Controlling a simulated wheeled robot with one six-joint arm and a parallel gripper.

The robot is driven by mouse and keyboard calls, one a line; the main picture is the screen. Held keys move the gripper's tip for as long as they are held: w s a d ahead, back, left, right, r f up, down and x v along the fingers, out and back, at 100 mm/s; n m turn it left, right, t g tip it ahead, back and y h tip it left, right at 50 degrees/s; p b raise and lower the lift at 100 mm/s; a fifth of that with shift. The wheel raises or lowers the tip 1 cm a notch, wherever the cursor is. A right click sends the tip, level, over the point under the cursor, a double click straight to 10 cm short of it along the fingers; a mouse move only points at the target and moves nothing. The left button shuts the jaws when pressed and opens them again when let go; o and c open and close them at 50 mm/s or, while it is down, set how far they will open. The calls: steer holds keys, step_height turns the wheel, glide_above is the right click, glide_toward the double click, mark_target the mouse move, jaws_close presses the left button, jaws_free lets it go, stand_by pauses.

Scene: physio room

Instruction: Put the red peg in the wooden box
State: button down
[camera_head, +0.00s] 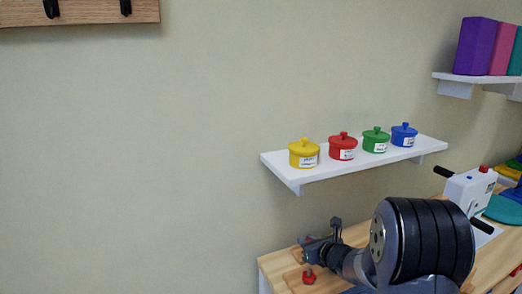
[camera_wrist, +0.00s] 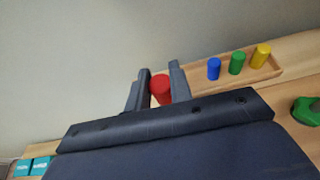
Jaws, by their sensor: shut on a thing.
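My gripper (camera_wrist: 160,87) is shut on the red peg (camera_wrist: 161,92), which shows between its two fingers in the wrist view. In the head view my gripper (camera_head: 308,262) is at the left part of the wooden table, with the red peg (camera_head: 309,278) low beneath it. I cannot tell whether the peg touches the surface below. A shallow wooden tray (camera_wrist: 274,74) with a blue, a green and a yellow peg lies to the right of my gripper in the wrist view. I cannot tell whether this tray is the wooden box; no other box shows clearly.
The wooden tabletop (camera_head: 272,262) meets the wall. A white shelf (camera_head: 281,170) with yellow, red, green and blue lidded pots hangs above it. A white device with black handles (camera_head: 468,190) stands at the right. A green object (camera_wrist: 305,110) lies right in the wrist view.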

steer(key=s+h, duration=0.1)
steer(key=s, duration=0.9)
steer(key=shift+f+m+p, duration=0.2)
steer(key=shift+m+p, duration=0.1)
steer(key=shift+m, duration=0.1)
